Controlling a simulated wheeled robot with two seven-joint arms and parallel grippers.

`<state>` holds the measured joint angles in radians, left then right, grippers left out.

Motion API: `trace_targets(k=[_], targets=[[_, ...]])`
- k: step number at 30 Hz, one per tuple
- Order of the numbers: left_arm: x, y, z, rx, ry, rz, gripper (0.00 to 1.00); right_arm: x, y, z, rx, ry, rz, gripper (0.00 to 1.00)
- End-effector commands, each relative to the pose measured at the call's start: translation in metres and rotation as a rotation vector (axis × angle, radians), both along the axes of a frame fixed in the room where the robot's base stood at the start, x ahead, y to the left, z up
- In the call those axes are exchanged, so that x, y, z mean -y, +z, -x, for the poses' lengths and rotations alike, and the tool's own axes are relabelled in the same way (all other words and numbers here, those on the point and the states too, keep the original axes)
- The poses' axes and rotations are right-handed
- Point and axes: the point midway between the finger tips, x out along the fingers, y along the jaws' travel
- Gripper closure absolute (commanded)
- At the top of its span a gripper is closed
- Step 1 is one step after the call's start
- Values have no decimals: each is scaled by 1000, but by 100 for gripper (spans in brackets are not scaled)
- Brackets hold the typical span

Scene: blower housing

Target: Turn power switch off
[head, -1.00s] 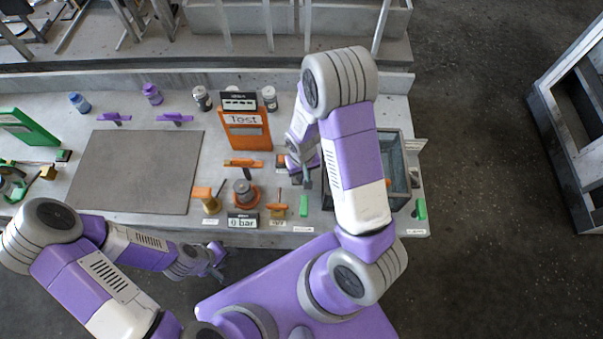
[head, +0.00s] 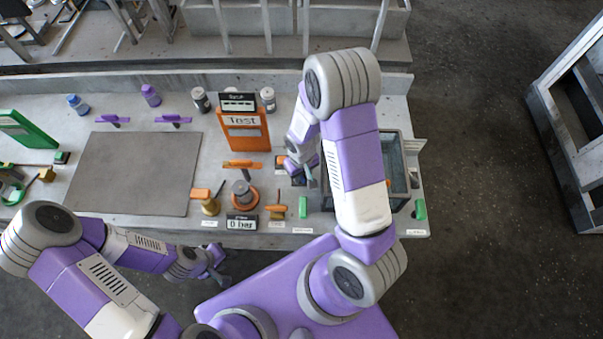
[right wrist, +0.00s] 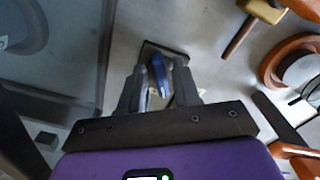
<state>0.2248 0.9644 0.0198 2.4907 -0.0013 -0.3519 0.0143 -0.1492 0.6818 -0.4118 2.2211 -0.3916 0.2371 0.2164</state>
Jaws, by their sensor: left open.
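In the right wrist view a small dark plate (right wrist: 176,53) with a blue lever-like part (right wrist: 158,72) shows between and just beyond the fingertips of my right gripper (right wrist: 160,88). I cannot tell for sure that it is the power switch, or whether the fingers touch the blue part. In the head view my right gripper (head: 311,178) hangs over the bench beside a small dark box (head: 298,180), partly hidden by my arm. My left gripper (head: 222,268) is open and empty in front of the bench's front edge.
An orange Test panel (head: 245,138) stands behind an orange valve handle (head: 242,164). A "0 bar" display (head: 242,223), a green block (head: 303,207) and a round orange-based fitting (head: 243,194) are near the front edge. A glass-walled tank (head: 395,150) is at the right. A grey mat (head: 140,172) lies clear at left.

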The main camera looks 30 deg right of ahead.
Motion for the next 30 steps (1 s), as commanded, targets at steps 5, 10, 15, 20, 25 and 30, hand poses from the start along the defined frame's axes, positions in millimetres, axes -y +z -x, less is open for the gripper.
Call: trace_targets(k=[5, 10, 15, 20, 25, 30], targets=[[0, 0, 0, 0, 0, 0, 57, 0, 0, 0, 0, -2, 0, 61], [0, 0, 0, 0, 0, 0, 57, 0, 2, 0, 1, -3, 0, 61], [0, 5, 0, 0, 0, 0, 57, 0, 23, -1, 5, -2, -1, 61], [0, 10, 0, 0, 0, 0, 57, 0, 51, -1, 5, -2, -1, 61], [0, 13, 0, 0, 0, 0, 57, 0, 71, -1, 3, -3, 0, 61], [0, 13, 0, 0, 0, 0, 57, 0, 76, 0, 0, -2, 0, 61]])
